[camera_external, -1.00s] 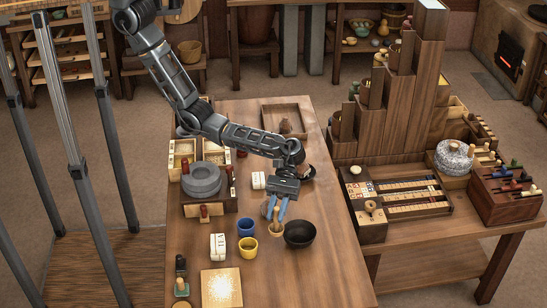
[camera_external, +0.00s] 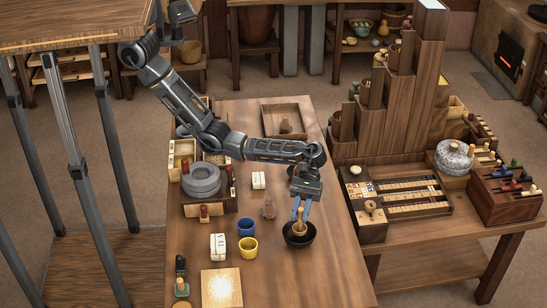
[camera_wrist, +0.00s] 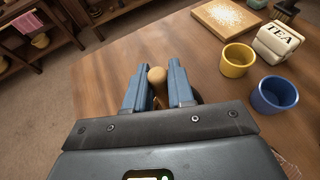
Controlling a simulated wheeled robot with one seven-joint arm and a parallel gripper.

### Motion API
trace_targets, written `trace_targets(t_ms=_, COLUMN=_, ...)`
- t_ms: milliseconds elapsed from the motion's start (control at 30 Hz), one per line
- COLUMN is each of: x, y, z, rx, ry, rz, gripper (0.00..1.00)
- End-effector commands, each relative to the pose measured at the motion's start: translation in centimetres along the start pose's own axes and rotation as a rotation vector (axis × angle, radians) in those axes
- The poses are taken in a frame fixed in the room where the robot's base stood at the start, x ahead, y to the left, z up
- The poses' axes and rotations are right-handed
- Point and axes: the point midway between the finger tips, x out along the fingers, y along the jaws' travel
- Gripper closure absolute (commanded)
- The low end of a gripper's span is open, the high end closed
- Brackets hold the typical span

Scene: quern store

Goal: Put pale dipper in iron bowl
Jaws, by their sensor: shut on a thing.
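My gripper (camera_external: 301,212) points down over the iron bowl, its blue fingers closed on the pale dipper (camera_external: 300,226). The dipper is small and light wooden, held roughly upright. Its lower end shows within the outline of the black iron bowl (camera_external: 313,235); I cannot tell if it touches the bowl. In the wrist view the dipper's rounded pale top (camera_wrist: 157,75) shows between the two fingers (camera_wrist: 157,88). The bowl is mostly hidden there behind the fingers and gripper body.
A yellow cup (camera_external: 248,247) and a blue cup (camera_external: 247,228) stand left of the bowl, near a white TEA box (camera_external: 218,246). The table (camera_external: 310,275) is clear in front of the bowl.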

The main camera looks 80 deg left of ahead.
Motion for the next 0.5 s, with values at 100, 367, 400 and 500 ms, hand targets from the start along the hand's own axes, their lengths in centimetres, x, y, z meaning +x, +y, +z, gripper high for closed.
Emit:
trace_targets(t_ms=100, x=0.2, y=0.0, z=-0.6, rx=0.0, ry=0.0, rz=0.0, gripper=1.0)
trace_targets(t_ms=367, x=1.3, y=0.0, z=-3.1, rx=0.0, ry=0.0, rz=0.0, gripper=1.0)
trace_targets(t_ms=400, x=1.4, y=0.0, z=-3.4, rx=0.001, ry=0.001, rz=0.0, gripper=1.0)
trace_targets(t_ms=500, x=1.6, y=0.0, z=-3.8, rx=0.001, ry=0.0, rz=0.001, gripper=1.0)
